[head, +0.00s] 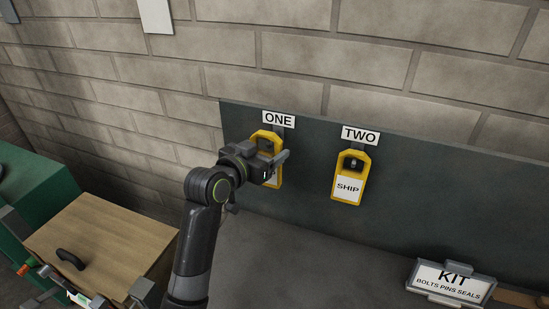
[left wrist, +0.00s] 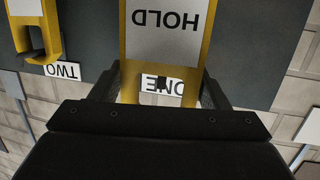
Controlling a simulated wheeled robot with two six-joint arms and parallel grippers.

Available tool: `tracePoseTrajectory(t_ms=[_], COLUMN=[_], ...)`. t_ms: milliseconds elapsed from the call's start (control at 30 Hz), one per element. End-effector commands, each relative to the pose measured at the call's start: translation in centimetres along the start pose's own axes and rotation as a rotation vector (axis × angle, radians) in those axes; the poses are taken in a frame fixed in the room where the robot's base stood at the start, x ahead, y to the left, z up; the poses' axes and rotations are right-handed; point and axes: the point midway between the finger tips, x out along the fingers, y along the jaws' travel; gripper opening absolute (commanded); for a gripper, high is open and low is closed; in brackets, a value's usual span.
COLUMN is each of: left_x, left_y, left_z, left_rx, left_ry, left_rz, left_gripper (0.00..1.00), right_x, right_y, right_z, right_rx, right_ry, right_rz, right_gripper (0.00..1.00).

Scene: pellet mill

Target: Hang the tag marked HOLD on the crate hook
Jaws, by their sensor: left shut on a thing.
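The HOLD tag (left wrist: 168,32), yellow with a white label, fills the top middle of the left wrist view, upside down. In the head view the tag (head: 278,178) is under the ONE sign, partly hidden by my gripper. My left gripper (head: 279,160) is shut on the tag in front of the dark board. Its fingers (left wrist: 160,88) show on both sides of the tag in the left wrist view. Whether the tag still rests on its peg is hidden. I cannot make out a crate hook for certain. My right gripper is not in view.
A yellow SHIP tag (head: 347,187) hangs under the TWO sign (head: 360,135), right of my gripper. A KIT sign (head: 452,281) with grey brackets is at the lower right. A wooden panel (head: 110,225) with a black handle (head: 70,259) and a green box (head: 35,195) are at the left.

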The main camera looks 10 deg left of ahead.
Motion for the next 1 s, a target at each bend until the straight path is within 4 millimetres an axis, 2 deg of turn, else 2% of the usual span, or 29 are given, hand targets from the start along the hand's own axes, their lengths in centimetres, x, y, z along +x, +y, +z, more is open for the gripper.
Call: tracePoseTrajectory(t_ms=[600, 1000], left_x=[-4.8, -5.3], left_y=[1.0, 1.1], left_z=[0.9, 1.1], left_rx=[0.000, 0.000], left_ry=[0.000, 0.000], left_rz=[0.000, 0.000], left_gripper=[0.38, 0.38], right_x=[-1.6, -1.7], right_y=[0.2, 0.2], right_z=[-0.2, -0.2], right_rx=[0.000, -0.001], right_ry=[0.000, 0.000], right_rz=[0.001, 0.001], right_gripper=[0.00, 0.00])
